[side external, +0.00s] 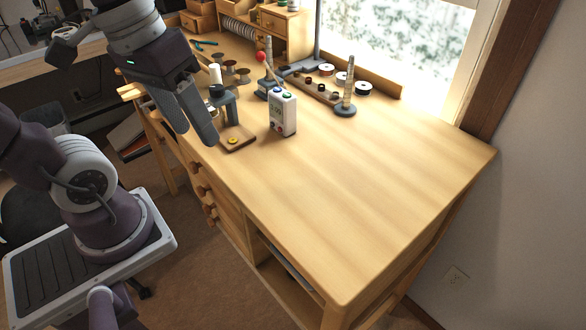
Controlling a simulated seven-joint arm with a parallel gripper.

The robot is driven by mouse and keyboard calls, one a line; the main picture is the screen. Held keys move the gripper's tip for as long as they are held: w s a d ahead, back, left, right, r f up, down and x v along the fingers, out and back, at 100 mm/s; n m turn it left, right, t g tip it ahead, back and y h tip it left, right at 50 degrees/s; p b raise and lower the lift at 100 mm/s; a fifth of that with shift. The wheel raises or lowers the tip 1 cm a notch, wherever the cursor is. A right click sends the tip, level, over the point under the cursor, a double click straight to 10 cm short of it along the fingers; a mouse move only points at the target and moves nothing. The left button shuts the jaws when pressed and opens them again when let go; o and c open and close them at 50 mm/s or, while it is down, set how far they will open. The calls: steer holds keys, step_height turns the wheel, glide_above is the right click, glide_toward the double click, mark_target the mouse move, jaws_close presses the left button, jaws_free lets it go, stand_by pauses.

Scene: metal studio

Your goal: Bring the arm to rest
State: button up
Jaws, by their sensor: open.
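My gripper (188,118) is at the upper left of the side external view. It hangs in the air near the left edge of the wooden workbench (350,200), with its fingers pointing down. It is open, and nothing shows between its fingers. The near finger and the gripper body hide part of the bench's left edge behind them.
Right of my gripper are a small press-like stand on a wooden base (236,140) and a white box-shaped device (283,113). A ring stand (346,100), spools (363,88) and small drawers (283,28) stand farther back. The bench's front and right are clear.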

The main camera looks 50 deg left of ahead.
steer(key=m+t, duration=0.1)
steer(key=s+m+t+y, duration=0.1)
steer(key=m+t, duration=0.1)
steer(key=shift+s+d+r, duration=0.15)
steer(key=shift+r, duration=0.2)
